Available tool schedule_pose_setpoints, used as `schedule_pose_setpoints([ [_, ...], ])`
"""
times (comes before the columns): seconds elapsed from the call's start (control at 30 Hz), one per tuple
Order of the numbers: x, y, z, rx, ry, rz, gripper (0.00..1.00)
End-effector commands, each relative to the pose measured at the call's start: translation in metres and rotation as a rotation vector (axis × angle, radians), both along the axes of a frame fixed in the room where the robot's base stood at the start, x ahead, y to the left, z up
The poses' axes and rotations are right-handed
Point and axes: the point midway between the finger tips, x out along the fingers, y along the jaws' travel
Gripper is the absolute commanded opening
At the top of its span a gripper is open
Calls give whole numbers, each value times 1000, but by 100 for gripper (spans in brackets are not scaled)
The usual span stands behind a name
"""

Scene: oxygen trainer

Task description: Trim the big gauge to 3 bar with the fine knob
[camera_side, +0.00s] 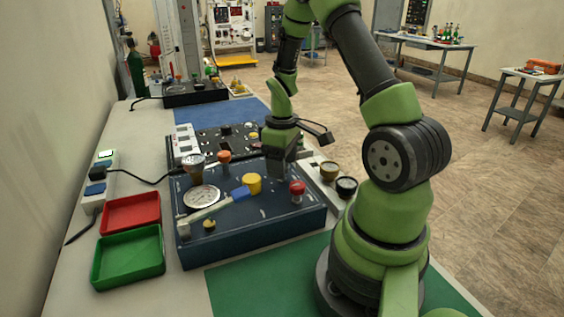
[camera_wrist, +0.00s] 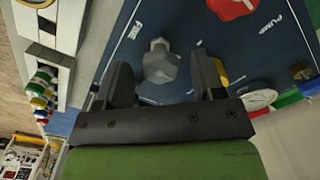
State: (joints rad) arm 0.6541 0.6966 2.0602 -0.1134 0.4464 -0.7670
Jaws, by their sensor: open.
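The blue panel box (camera_side: 250,228) carries the big gauge (camera_side: 202,197), a white dial face up at its left; its needle is too small to read. Part of the dial shows at the right of the wrist view (camera_wrist: 258,101). My gripper (camera_side: 277,176) points down over the back right of the box. In the wrist view its two fingers (camera_wrist: 162,80) are open, with a grey lobed knob (camera_wrist: 158,62) between them. A label that looks like "FINE" is beside this knob. I cannot tell whether the fingers touch it. The gripper hides this knob in the side view.
A red pump knob (camera_side: 297,188), a yellow knob (camera_side: 252,184), a blue-handled lever (camera_side: 240,194) and an orange knob (camera_side: 224,156) stand on the box near my gripper. Red (camera_side: 131,226) and green (camera_side: 128,281) trays lie left. Another dark panel (camera_side: 222,136) is behind.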

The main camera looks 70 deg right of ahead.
Motion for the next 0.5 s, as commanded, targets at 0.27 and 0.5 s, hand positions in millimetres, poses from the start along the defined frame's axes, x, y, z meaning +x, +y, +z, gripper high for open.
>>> schedule_pose_setpoints([
  [0.27, 0, 0, -3, -1, -1, 0, 63],
  [0.5, 0, 0, -3, -1, -1, 0, 17],
])
